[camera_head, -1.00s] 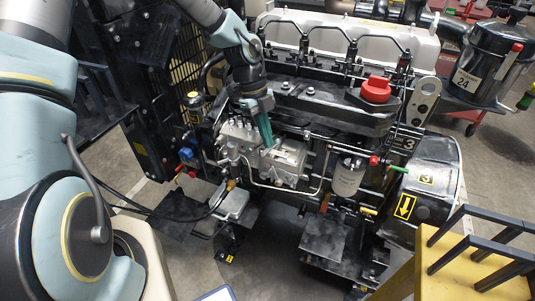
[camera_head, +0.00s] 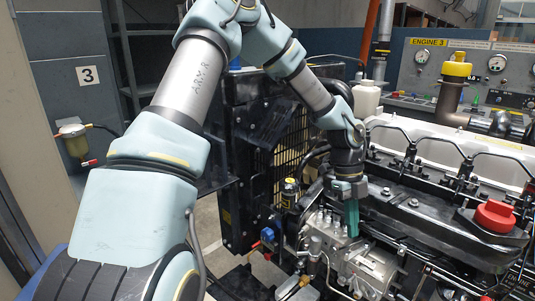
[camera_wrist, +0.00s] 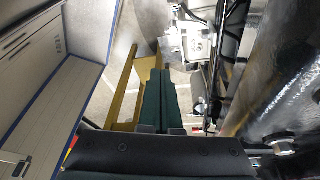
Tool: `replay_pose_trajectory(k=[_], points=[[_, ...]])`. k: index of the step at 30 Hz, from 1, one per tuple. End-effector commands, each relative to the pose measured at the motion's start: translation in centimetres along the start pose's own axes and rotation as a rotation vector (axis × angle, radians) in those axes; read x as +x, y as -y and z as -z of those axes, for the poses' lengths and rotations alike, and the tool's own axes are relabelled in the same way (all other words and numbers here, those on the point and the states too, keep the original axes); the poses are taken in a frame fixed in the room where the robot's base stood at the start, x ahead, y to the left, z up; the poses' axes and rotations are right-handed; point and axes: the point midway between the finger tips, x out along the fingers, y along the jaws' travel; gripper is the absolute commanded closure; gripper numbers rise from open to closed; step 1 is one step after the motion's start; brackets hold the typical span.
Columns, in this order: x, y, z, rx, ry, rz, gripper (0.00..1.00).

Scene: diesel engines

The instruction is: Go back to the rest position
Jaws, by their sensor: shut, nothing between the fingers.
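My gripper (camera_head: 352,226) hangs from my raised arm, with its green fingers pointing down. In the head view it appears over the engine's pale metal pump block (camera_head: 365,268), beside the black engine cover (camera_head: 415,212). I cannot tell how large the gap to the block is. In the wrist view the green fingers (camera_wrist: 159,92) lie together, shut, and nothing shows between them.
The engine has a red cap (camera_head: 494,216) on top and a black radiator frame (camera_head: 243,150) at its left. A control panel (camera_head: 445,75) stands behind. In the wrist view, a white-and-blue bench (camera_wrist: 60,85) and a yellow frame (camera_wrist: 121,95) show.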

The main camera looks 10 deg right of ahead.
Motion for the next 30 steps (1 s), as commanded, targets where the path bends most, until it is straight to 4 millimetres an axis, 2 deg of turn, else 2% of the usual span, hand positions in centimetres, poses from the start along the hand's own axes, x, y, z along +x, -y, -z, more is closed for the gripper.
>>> replay_pose_trajectory(k=[2, 5, 10, 15, 18, 21, 24, 30], points=[[-0.8, -1.8, -1.5, -0.141, 0.036, 0.000, 1.00], [-2.3, -5.7, -4.3, -0.451, 0.099, 0.018, 1.00], [-6.0, -14.1, -8.8, -1.134, 0.190, 0.130, 1.00], [-9.4, -22.7, -10.8, -1.822, 0.195, 0.325, 1.00], [-10.8, -26.7, -10.9, -2.162, 0.149, 0.444, 1.00], [-11.5, -29.6, -10.7, -2.411, 0.090, 0.539, 1.00], [-11.9, -31.1, -10.5, -2.561, 0.041, 0.600, 1.00], [-12.0, -31.7, -10.3, -2.622, 0.019, 0.623, 1.00]])
